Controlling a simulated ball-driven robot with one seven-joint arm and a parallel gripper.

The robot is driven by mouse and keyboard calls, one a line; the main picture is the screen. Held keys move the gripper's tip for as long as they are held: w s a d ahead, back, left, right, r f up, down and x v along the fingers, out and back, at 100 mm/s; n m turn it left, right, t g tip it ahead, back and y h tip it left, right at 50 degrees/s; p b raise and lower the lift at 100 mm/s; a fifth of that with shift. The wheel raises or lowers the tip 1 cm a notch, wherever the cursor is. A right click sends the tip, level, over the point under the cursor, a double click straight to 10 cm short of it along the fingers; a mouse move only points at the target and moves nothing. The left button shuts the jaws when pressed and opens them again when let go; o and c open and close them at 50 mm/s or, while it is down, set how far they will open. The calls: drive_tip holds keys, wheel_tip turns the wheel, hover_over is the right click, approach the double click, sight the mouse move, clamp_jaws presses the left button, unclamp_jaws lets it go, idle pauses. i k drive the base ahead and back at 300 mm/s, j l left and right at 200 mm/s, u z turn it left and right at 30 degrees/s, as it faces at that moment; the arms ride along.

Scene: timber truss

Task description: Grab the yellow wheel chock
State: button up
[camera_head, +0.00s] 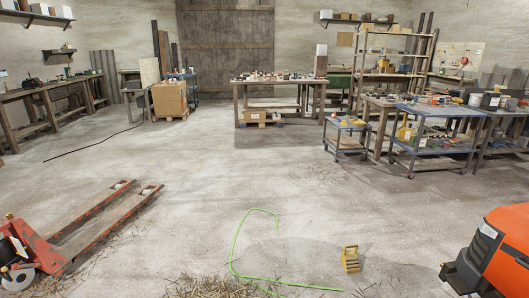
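A yellow wheel chock (350,259) sits on the concrete floor right of the middle, near the bottom of the head view. It is small and blocky, with dark slots in its side. Bare floor surrounds it, with wood shavings close by. My gripper is not in the head view.
A green hose (233,243) curves over the floor left of the chock, beside wood shavings (212,287). An orange machine (500,256) stands at the right edge. A red pallet jack (80,229) stands at the left. Workbenches (277,83) and blue carts (435,140) stand farther back.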

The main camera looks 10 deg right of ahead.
sight(349, 259)
drive_tip(key=i, duration=1.9)
drive_tip(key=i+j+z, duration=0.15)
drive_tip(key=i+z, duration=0.35)
drive_tip(key=i+j+z, duration=0.45)
drive_tip(key=i, duration=0.15)
drive_tip(key=i+j+z, duration=0.9)
drive_tip(key=j, duration=0.3)
